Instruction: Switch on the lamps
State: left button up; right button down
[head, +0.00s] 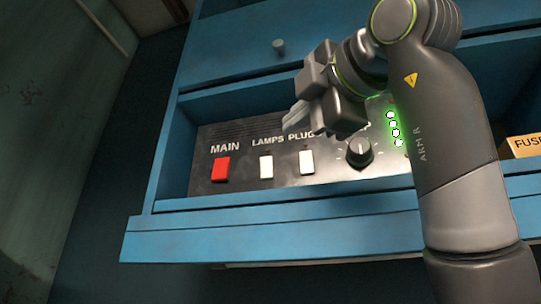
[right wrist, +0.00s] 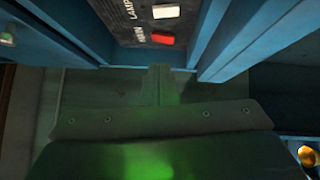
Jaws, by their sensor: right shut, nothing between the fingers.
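The black control panel (head: 235,188) sits in a blue recess. Its LAMPS switch (head: 266,166) is a white rocker below the LAMPS label, between the red MAIN switch (head: 221,168) and the white PLUGS switch (head: 307,161). The red MAIN switch (right wrist: 162,38) and white LAMPS switch (right wrist: 166,12) also show in the right wrist view. My right gripper (head: 298,116) is shut and empty, with its fingertips above the LAMPS label in the head view, apart from the switches. Its fingers also show in the right wrist view (right wrist: 158,84). My left gripper is out of view.
A dark knob (head: 359,152) and a column of lit green-white lights (head: 394,128) lie right of the switches. My right arm crosses the panel's right side. A blue ledge (head: 270,240) runs below the panel. An orange FUSE box (head: 524,145) stands at the right.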

jog(key=p, duration=0.5)
send_near(260, 162)
jog(key=a, duration=0.4)
jog(key=w, duration=0.1)
jog(key=w+d+p, duration=0.1)
jog(key=w, duration=0.1)
jog(key=w+p, duration=0.1)
jog(key=w, duration=0.1)
jog(key=shift+d+r, duration=0.3)
jog(key=shift+d, duration=0.05)
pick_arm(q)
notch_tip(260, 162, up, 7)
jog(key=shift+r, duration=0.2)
pick_arm(e)
jog(key=shift+a, duration=0.15)
